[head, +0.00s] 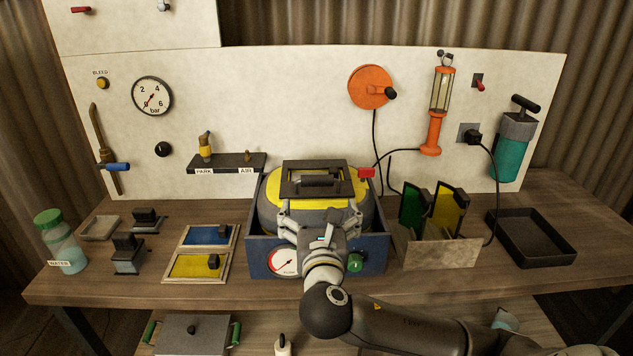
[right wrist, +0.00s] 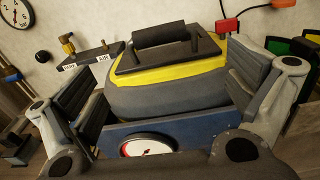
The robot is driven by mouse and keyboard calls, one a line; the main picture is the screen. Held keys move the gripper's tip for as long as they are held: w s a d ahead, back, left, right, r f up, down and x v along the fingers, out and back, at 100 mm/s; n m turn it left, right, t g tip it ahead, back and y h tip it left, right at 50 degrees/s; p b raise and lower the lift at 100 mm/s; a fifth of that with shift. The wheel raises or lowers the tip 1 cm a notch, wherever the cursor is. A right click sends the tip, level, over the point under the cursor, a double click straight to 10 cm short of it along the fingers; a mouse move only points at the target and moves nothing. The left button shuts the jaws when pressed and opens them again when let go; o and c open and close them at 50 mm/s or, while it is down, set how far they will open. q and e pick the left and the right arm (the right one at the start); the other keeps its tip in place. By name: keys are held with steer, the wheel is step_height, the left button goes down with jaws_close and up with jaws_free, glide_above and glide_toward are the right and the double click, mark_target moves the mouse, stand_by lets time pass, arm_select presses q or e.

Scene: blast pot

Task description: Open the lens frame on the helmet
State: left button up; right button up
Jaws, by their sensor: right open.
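The helmet (head: 267,208), grey with a yellow band, sits in a blue box (head: 377,255) at the middle of the bench. Its dark lens frame (head: 345,182) lies on the top, with a dark cylindrical bar across it; I cannot tell whether the frame is shut fully. In the right wrist view the lens frame (right wrist: 130,62) and the helmet (right wrist: 165,95) are straight ahead. My right gripper (head: 319,214) is open in front of the helmet, its fingers on either side with nothing between them touching. It also shows in the right wrist view (right wrist: 165,88). My left gripper is not in view.
Green and yellow lens plates stand in a holder (head: 437,250) to the right, beside an empty black tray (head: 535,240). Blue and yellow panels (head: 205,264) lie to the left. A backboard with a gauge (head: 152,96) and an orange reel (head: 370,87) rises behind.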

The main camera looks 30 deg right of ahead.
mark_target(317, 183)
steer(key=x, duration=0.3)
steer(key=p+x, duration=0.1)
steer(key=x, duration=0.6)
steer(key=shift+w+d+r+p, duration=0.25)
steer(key=shift+w+r+p, duration=0.05)
steer(key=shift+p, duration=0.05)
steer(key=shift+c, duration=0.3)
steer(key=c, duration=1)
steer(key=shift+r, duration=0.1)
